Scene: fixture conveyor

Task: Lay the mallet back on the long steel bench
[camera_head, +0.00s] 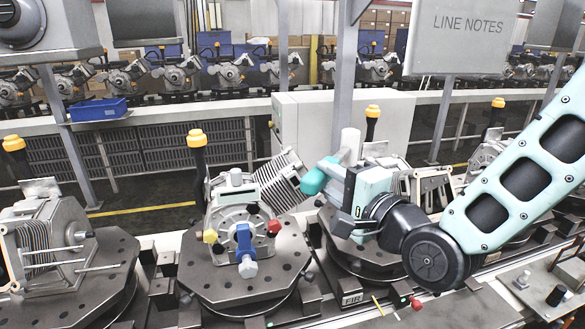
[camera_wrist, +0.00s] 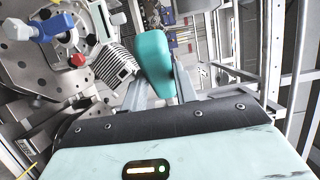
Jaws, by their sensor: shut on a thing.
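My gripper (camera_head: 335,178) is shut on a smooth teal piece (camera_head: 313,181), which I take to be part of the mallet. It is held above the fixture line, just right of the middle. In the wrist view the teal piece (camera_wrist: 154,62) stands between the fingers (camera_wrist: 160,90). The rest of the mallet is hard to make out; a pale grey cylinder (camera_head: 350,143) shows behind the gripper, and I cannot tell whether it belongs to it. A long grey bench-like surface (camera_head: 190,112) runs behind the fixtures; I cannot tell whether it is the steel bench.
A round fixture plate (camera_head: 205,284) with a clamped part stands left of my gripper. Yellow-topped black posts (camera_head: 197,150) rise among the fixtures.

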